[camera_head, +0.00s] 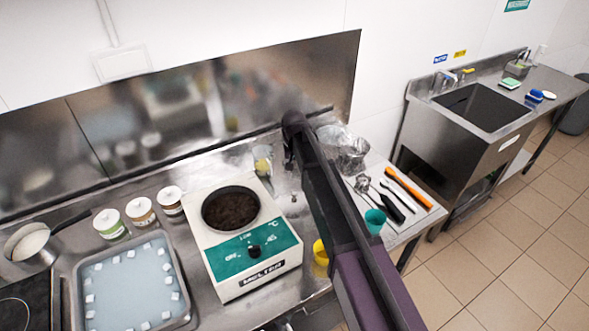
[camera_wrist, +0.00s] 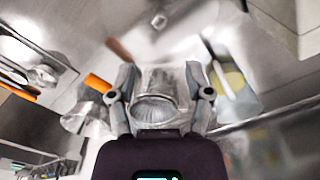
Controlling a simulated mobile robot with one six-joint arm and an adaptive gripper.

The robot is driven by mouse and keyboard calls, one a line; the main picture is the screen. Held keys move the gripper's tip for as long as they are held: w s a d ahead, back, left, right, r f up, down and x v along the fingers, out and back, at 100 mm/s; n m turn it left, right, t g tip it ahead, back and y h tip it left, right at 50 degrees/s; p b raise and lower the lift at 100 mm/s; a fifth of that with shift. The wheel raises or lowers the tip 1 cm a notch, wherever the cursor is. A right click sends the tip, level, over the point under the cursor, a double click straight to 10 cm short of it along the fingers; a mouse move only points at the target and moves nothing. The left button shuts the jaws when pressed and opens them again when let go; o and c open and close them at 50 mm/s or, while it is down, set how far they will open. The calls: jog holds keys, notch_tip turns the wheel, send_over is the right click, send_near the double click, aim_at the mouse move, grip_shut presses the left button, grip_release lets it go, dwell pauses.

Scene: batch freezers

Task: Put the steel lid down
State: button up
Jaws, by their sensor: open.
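My gripper (camera_wrist: 160,84) is open in the wrist view, with one finger at each side. A shiny, see-through or steel cup-like vessel (camera_wrist: 155,110) shows between the fingers; I cannot tell whether they touch it. I cannot make out the steel lid for certain. A small round knob-like thing (camera_wrist: 159,20) stands on a blurred grey metal surface beyond the fingers, and may be the lid's knob. In the head view my arm crosses the middle and hides part of the counter; the gripper is not clearly seen there.
A white melting machine (camera_head: 253,277) with a dark-filled pot stands left of my arm. A steel tray (camera_head: 75,290) and several small tubs are further left. Utensils, including an orange-handled one (camera_head: 408,187), lie right of my arm. A sink (camera_head: 482,108) is far right.

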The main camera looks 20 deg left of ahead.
dwell(0.8)
jog(key=s+d+m, duration=0.1)
jog(key=s+d, duration=0.1)
jog(key=d, duration=1)
jog(key=s+d, duration=0.3)
jog(key=d, duration=0.9)
jog(key=s+d, duration=0.6)
jog(key=d, duration=0.3)
jog(key=s+d+m, duration=0.1)
jog(key=s+d, duration=0.5)
jog(key=d, duration=0.4)
jog(key=shift+d+m, duration=0.3)
